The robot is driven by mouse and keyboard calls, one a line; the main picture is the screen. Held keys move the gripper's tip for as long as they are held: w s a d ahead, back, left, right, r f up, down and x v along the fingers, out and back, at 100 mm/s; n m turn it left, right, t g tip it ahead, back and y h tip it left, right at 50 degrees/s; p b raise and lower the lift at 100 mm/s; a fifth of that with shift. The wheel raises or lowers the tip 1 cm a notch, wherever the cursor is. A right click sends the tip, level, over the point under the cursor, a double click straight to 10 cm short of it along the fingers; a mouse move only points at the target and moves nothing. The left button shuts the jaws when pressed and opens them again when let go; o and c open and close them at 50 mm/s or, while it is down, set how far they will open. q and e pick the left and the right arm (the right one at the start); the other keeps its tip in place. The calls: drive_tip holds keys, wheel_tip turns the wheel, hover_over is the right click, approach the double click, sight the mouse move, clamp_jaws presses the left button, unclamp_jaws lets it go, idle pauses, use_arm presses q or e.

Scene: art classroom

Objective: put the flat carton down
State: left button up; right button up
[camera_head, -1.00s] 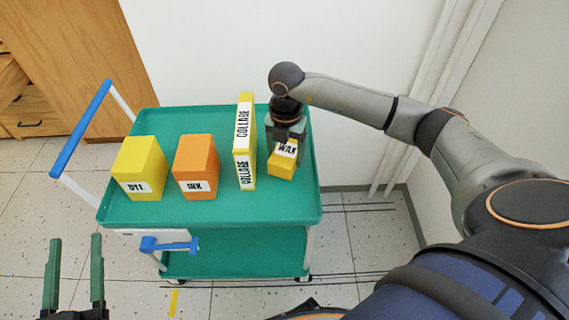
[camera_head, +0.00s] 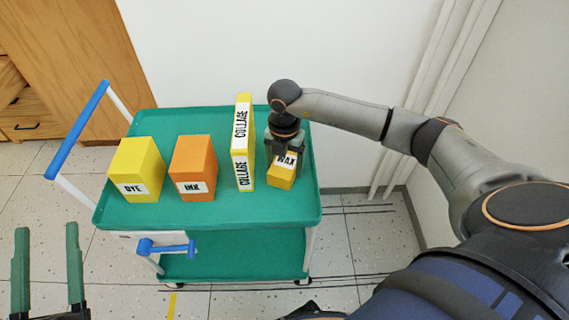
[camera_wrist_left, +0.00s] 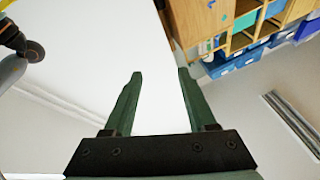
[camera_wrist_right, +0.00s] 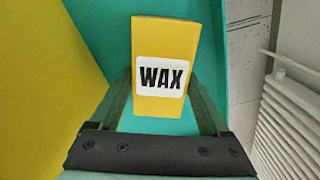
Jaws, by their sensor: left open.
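A small yellow carton labelled WAX (camera_head: 283,176) is between the fingers of my right gripper (camera_head: 285,150), at the right end of the teal cart's top tray (camera_head: 215,212). In the right wrist view the WAX carton (camera_wrist_right: 165,35) spans the gap between the fingers, which are shut on its sides. It is low over the tray; I cannot tell whether its underside touches. The gripper hides part of its label in the head view. My left gripper (camera_head: 46,227) is open and empty, left of the cart; its fingers also show in the left wrist view (camera_wrist_left: 160,75).
A thin, tall yellow COLLAGE carton (camera_head: 243,145) stands upright just left of the WAX carton. An orange INK box (camera_head: 192,165) and a yellow DYE box (camera_head: 137,168) stand farther left. The tray's front strip is clear. A white wall is behind the cart.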

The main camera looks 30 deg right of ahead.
sight(284, 163)
drive_tip(key=shift+o, duration=1.3)
drive_tip(key=shift+r, duration=0.2)
wheel_tip(284, 163, up, 5)
drive_tip(key=shift+f+p, duration=0.1)
drive_tip(key=shift+p, duration=0.7)
use_arm(q)
wheel_tip(284, 163, down, 17)
drive_tip(key=a+n+g+y+p, duration=0.1)
drive_tip(key=n+g+y, duration=0.2)
drive_tip(key=g, duration=0.3)
drive_tip(key=shift+w+n+g+y, duration=0.15)
drive_tip(key=shift+n+g+y, duration=0.25)
drive_tip(key=shift+y, duration=0.3)
use_arm(e)
wheel_tip(284, 163, up, 7)
